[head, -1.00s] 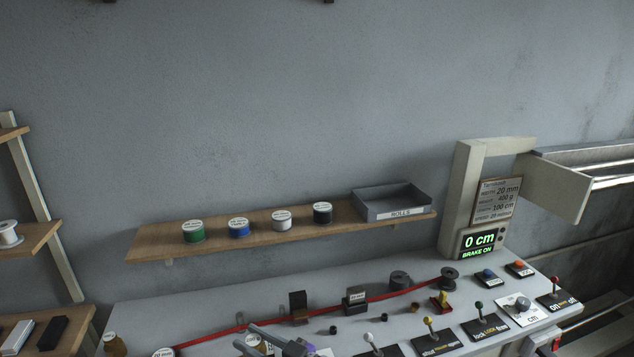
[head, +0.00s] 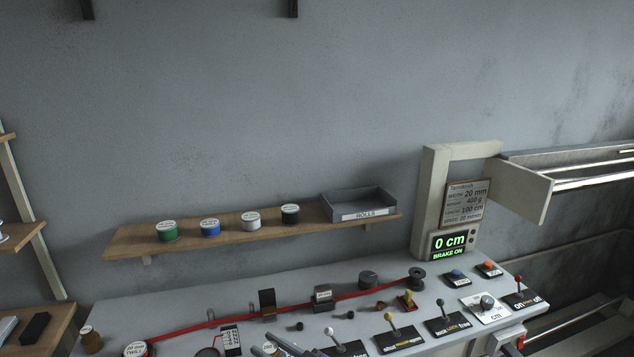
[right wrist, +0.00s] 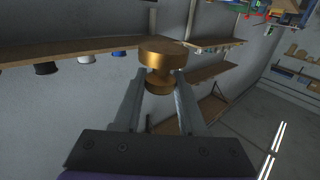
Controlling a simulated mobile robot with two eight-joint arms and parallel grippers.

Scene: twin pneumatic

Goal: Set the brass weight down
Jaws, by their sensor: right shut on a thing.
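The brass weight (right wrist: 162,54) is a gold-coloured piece with a wide round top, a narrow neck and a smaller round part below. It sits between the two grey fingers of my right gripper (right wrist: 159,84) in the right wrist view, and the fingers are shut on it at the neck. In the head view only a little of my right gripper (head: 286,345) shows at the bottom edge, and I cannot make out the weight clearly there. My left gripper is not in view.
The grey bench (head: 180,306) carries a red ribbon (head: 240,321), small blocks, levers and buttons. A display post (head: 432,200) reads 0 cm, BRAKE ON. A wooden shelf (head: 130,242) behind holds several spools and a grey tray (head: 345,213).

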